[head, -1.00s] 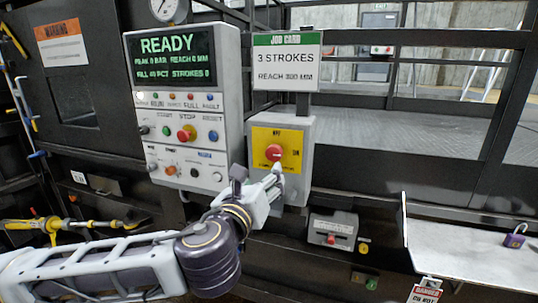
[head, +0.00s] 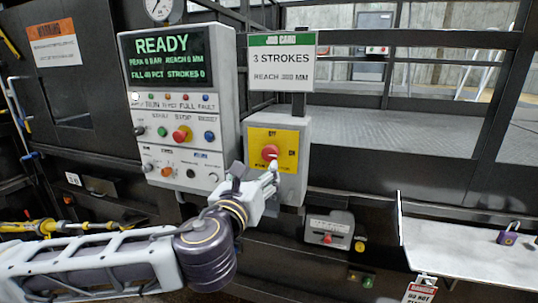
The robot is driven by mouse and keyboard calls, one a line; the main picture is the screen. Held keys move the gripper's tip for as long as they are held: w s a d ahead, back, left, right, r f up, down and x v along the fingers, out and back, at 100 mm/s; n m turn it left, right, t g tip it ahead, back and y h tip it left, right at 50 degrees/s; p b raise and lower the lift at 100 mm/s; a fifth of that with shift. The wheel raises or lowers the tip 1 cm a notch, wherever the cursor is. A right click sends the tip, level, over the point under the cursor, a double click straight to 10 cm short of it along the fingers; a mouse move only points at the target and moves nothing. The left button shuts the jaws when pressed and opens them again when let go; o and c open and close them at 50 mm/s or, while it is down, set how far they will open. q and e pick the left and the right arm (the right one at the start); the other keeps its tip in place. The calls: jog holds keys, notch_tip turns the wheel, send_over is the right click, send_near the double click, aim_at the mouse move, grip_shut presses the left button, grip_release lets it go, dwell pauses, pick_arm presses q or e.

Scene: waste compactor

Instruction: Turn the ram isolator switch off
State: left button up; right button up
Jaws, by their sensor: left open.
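The ram isolator switch is a red rotary knob (head: 270,153) on a yellow plate (head: 285,138) marked OFF at the top and ON at the right. The plate is on a grey box (head: 299,187) right of the control panel. My left gripper (head: 272,174) is open just below the knob, its fingertips close to the knob's lower edge. I cannot tell whether they touch it. The gripper hides the lower left of the box. My right gripper is not in view.
The control panel (head: 183,135) reads READY and has several buttons. A job card sign (head: 282,62) stands above the switch box. A smaller grey box with a red knob (head: 328,229) sits lower right. A pale shelf (head: 470,252) with a purple padlock (head: 509,233) is at the right.

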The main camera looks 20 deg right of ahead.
aim_at(269, 154)
pick_arm(q)
jog(key=shift+p+x, duration=0.8)
jog(key=shift+x, duration=3.7)
jog(key=shift+p+x, duration=0.3)
jog(key=shift+x, duration=1.45)
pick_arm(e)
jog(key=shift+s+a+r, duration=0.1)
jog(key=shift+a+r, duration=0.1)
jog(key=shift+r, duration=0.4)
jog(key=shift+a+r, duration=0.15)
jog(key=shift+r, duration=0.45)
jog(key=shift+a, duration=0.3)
pick_arm(q)
jog(key=c, duration=1)
jog(key=shift+c, duration=0.2)
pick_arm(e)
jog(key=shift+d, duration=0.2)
